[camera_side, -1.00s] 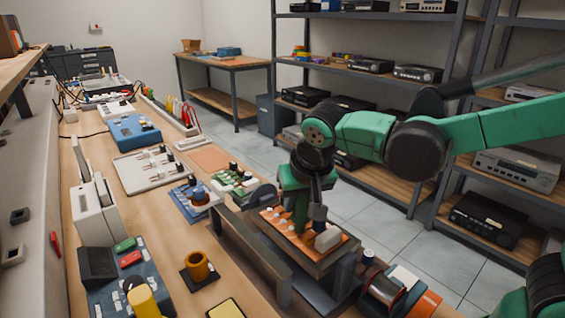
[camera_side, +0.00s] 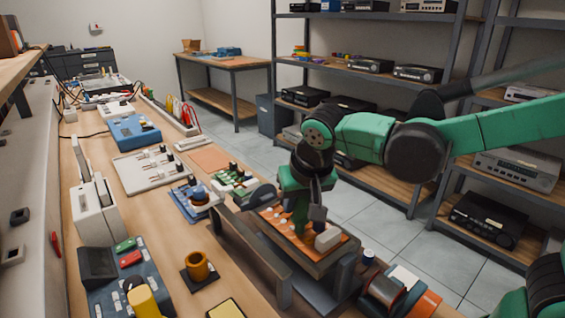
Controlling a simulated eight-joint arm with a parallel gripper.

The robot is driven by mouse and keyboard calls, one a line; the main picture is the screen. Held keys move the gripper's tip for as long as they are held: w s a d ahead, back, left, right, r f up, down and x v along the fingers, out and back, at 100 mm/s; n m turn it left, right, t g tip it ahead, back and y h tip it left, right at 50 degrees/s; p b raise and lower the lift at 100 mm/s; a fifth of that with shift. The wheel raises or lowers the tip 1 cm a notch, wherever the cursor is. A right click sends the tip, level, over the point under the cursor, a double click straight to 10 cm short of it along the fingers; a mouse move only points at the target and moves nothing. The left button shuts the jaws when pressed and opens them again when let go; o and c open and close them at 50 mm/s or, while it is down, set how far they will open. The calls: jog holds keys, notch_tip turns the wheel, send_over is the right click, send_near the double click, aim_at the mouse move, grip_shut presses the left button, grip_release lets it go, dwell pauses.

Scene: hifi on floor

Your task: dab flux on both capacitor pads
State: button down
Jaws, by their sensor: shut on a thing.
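An orange-brown circuit board (camera_side: 272,213) lies in a grey holder frame at the front right of the bench, with small pale parts and a white block (camera_side: 327,238) on it. My gripper (camera_side: 308,214) points down over the board, shut on a slim green pen-like thing (camera_side: 300,217). The thing's lower end is close to the board's surface. I cannot tell whether it touches. The capacitor pads are too small or too hidden to make out, and no flux can be seen on them.
A grey rail (camera_side: 245,247) stands left of the board. A green board (camera_side: 233,180) lies behind. Shelves of equipment (camera_side: 372,66) stand beyond the bench.

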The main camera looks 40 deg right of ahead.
jog(key=shift+r, duration=2.25)
